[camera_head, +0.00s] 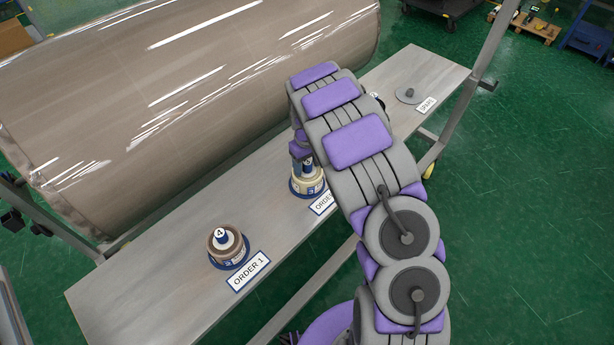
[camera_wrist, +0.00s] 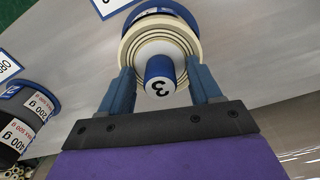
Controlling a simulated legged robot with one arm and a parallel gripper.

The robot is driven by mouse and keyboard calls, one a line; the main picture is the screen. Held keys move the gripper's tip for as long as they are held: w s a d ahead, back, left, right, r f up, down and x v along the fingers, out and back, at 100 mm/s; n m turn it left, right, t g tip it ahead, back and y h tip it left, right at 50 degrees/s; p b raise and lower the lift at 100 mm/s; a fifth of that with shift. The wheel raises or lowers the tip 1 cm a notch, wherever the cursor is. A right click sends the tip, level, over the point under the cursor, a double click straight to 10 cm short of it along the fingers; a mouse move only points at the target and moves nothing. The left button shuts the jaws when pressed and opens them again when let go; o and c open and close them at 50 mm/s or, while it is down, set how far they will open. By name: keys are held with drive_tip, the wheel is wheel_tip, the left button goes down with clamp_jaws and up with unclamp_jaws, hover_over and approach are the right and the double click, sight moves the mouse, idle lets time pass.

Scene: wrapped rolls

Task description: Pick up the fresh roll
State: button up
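A cream-coloured wrapped roll (camera_head: 308,178) sits on a round blue base at the middle order place on the metal bench. In the wrist view the cream roll (camera_wrist: 133,50) shows its ringed end, with a blue core post (camera_wrist: 159,72) marked 3 standing out of it. My gripper (camera_wrist: 160,67) is over this roll, its two blue fingers apart on either side of the post, near the roll's outer edge. I cannot tell if they touch the roll. A brown roll (camera_head: 220,245) with a post marked 4 sits at ORDER 1. No roll is labelled fresh in view.
The bench (camera_head: 150,290) also holds an empty grey disc with a short peg (camera_head: 409,94) beside the SPARE label (camera_head: 426,104). A large film-wrapped cylinder (camera_head: 180,90) lies behind the bench. In the wrist view a black labelled roll (camera_wrist: 22,115) stands at the left.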

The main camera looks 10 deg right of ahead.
drive_tip(key=shift+c, duration=0.4)
drive_tip(key=shift+a, duration=0.1)
clamp_jaws()
